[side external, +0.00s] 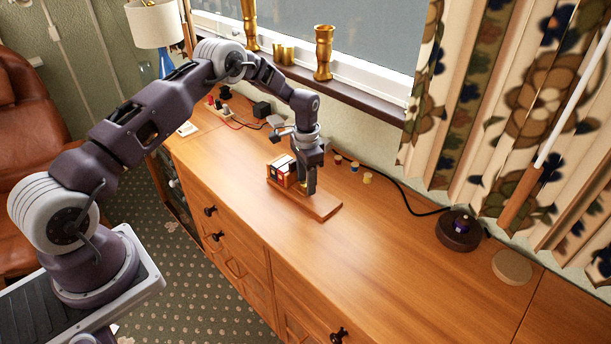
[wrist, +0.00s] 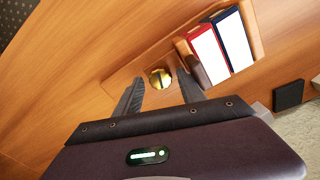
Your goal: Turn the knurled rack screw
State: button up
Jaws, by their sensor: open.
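The knurled rack screw is a round brass knob (wrist: 160,78) on a small wooden rack (side external: 324,208) on the cabinet top. The rack's board also shows in the wrist view (wrist: 122,86). My gripper (side external: 307,190) points down over the rack beside its small books (side external: 279,171). In the wrist view my gripper (wrist: 160,80) is open, with one dark finger on each side of the knob. Contact with the knob cannot be told. In the side external view the fingers mostly hide the knob.
A red book (wrist: 207,55) and a blue book (wrist: 232,40) stand close to the right finger. Several small spools (side external: 354,167) lie behind the rack. A dark round base (side external: 458,232) with a cable stands to the right. The cabinet top between is clear.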

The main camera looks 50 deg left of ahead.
jog(key=n, duration=0.4)
jog(key=shift+s+a+n, duration=0.1)
jog(key=shift+a+n, duration=0.05)
jog(key=shift+n, duration=0.25)
jog(key=n, duration=0.7)
jog(key=shift+n, duration=0.4)
jog(key=n, duration=0.5)
jog(key=s+d+r, duration=0.2)
jog(key=s+r, duration=0.1)
jog(key=r, duration=0.7)
jog(key=s+d+r+t, duration=0.1)
jog(key=s+r, duration=0.3)
jog(key=r, duration=0.6)
jog(key=s+d+r+m+t+h, duration=0.1)
jog(key=s+d+r, duration=0.2)
jog(key=r, duration=0.7)
jog(key=shift+s+d, duration=0.3)
jog(key=shift+d, duration=0.25)
jog(key=shift+r, duration=0.1)
